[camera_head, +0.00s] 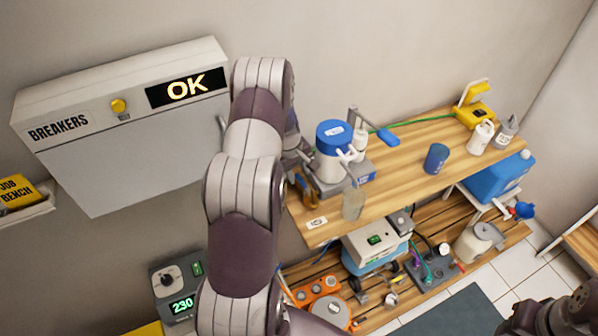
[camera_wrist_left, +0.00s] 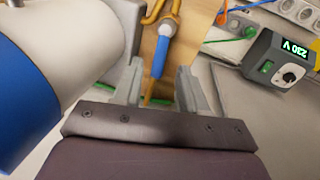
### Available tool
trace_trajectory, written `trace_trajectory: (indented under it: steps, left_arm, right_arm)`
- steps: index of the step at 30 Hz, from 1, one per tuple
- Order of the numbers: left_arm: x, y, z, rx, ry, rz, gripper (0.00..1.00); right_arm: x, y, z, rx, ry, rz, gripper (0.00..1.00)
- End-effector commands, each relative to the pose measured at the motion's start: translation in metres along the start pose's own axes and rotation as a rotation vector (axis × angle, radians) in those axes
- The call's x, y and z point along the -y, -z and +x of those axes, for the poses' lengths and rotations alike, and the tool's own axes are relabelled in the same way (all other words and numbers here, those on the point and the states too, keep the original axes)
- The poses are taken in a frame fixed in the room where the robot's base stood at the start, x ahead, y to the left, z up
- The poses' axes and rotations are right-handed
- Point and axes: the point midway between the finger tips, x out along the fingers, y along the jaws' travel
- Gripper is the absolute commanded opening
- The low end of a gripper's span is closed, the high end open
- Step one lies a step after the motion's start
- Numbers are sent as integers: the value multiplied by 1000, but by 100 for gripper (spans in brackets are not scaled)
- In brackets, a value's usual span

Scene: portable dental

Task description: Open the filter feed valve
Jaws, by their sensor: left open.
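My left arm reaches up through the middle of the head view, and my left gripper (camera_head: 299,160) is mostly hidden behind it, beside the filter unit at the left end of the bench. In the left wrist view my left gripper (camera_wrist_left: 160,90) is open. A blue handle (camera_wrist_left: 160,58) lies in line with the gap between its fingers, with no clear grip on it. Yellow-brass fittings (camera_wrist_left: 152,12) adjoin the handle; similar brass parts (camera_head: 306,188) show in the head view. The white filter housing with a blue cap (camera_head: 333,133) stands close by.
A breaker box (camera_head: 140,130) reading OK hangs on the wall at left. A 230 V unit (camera_head: 177,285) is below it. The wooden bench (camera_head: 410,180) carries a blue cup (camera_head: 436,157) and bottles. Pumps and gauges crowd the lower shelf.

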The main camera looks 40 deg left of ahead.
Motion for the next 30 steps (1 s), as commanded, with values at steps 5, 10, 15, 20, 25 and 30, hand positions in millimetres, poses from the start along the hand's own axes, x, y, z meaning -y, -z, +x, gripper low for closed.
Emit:
trace_trajectory:
  steps: [5,10,15,20,25,30]
  left_arm:
    - [0,0,19,1,0,1,42]
    - [0,0,25,1,0,0,42]
    - [0,0,25,0,-1,1,42]
    - [0,0,25,0,0,1,0]
    - [-1,0,27,2,-1,15,0]
    - [-4,1,28,20,-1,106,0]
  right_arm:
    - [0,1,-6,0,0,0,39]
    - [0,1,-7,0,0,0,39]
    - [0,1,-7,0,0,0,39]
    - [0,1,-7,0,0,0,39]
    - [0,0,-2,0,0,0,39]
    - [0,-2,13,1,0,0,39]
